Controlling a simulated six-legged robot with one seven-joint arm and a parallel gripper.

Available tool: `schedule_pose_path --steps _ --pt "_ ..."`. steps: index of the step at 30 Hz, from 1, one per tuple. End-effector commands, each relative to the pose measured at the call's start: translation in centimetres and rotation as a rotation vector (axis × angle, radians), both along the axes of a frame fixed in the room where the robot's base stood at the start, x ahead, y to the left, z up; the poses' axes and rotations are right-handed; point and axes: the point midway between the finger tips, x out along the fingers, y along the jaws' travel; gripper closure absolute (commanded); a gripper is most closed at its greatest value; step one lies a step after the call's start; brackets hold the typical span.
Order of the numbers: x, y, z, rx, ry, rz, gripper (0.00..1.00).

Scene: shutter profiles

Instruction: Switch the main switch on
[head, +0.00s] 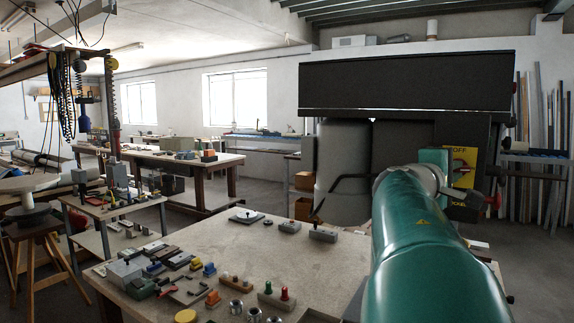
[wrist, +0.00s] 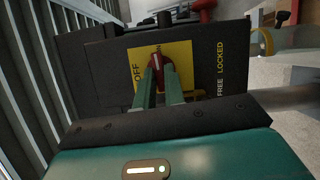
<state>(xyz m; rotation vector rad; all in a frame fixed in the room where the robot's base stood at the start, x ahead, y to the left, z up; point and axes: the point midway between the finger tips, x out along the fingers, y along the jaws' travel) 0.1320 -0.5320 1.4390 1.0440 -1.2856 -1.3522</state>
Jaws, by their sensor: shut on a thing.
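The main switch is a red handle (wrist: 156,61) on a yellow plate (wrist: 182,56) marked OFF, set on a dark box. My gripper (wrist: 160,72) has its two green fingers shut on the red handle, one on each side. The fingers hide the lower part of the handle and part of the plate. In the head view the yellow plate (head: 459,157) shows on the dark machine, partly behind my green arm and gripper.
Beside the plate in the wrist view, the dark panel (wrist: 228,60) carries the words FREE and LOCKED. A dark machine hood (head: 405,85) stands above the switch. A bench (head: 225,255) with many small parts lies to the left.

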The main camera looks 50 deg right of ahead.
Motion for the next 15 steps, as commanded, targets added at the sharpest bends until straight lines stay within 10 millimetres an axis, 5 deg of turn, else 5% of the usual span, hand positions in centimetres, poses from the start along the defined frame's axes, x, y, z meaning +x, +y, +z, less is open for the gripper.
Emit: schedule_pose_path --steps 14,15 --pt "0.16 0.01 0.17 0.021 -0.099 0.004 1.0" --pt "0.16 0.01 0.17 0.021 -0.099 0.004 0.81"
